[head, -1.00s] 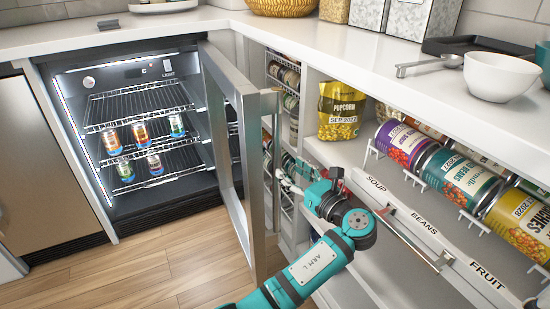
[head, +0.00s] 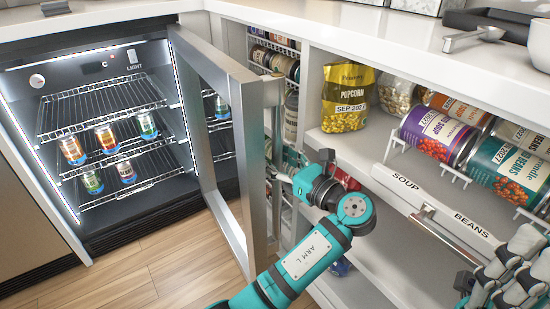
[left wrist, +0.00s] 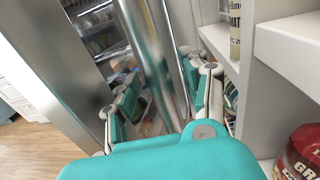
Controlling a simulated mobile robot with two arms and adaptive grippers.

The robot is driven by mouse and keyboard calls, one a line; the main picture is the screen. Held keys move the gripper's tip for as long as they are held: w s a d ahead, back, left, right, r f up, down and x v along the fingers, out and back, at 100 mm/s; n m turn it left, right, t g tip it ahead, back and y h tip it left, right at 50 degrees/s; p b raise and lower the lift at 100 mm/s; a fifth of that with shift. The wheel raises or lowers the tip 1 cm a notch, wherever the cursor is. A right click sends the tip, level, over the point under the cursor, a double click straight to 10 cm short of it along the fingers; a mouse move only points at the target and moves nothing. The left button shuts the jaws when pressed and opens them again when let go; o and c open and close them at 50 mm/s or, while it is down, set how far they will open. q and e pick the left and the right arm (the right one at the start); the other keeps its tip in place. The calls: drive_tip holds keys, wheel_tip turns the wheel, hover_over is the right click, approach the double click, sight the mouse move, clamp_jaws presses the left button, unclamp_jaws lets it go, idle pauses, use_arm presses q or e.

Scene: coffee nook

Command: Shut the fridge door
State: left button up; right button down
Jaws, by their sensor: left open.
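The fridge door (head: 214,130) stands swung wide open, sticking out from the lit fridge (head: 108,65). Its vertical bar handle (head: 276,150) is on the outer side of the door. My left gripper (head: 280,178) is at the handle. In the left wrist view the open fingers of this gripper (left wrist: 160,98) stand on either side of the handle (left wrist: 160,45); I cannot tell whether they touch it. Part of my right gripper (head: 510,272) shows at the lower right, its fingertips unclear.
Cans (head: 104,138) stand on the fridge's wire racks. Right of the door are shelves with a popcorn bag (head: 346,98) and cans (head: 438,140), with a labelled shelf edge (head: 435,208) close to my left arm. Wood floor (head: 165,270) in front of the fridge is clear.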

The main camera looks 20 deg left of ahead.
use_arm(q)
drive_tip(key=shift+c, duration=0.3)
clamp_jaws()
drive_tip(key=shift+f, duration=0.1)
drive_tip(key=shift+s+a, duration=0.1)
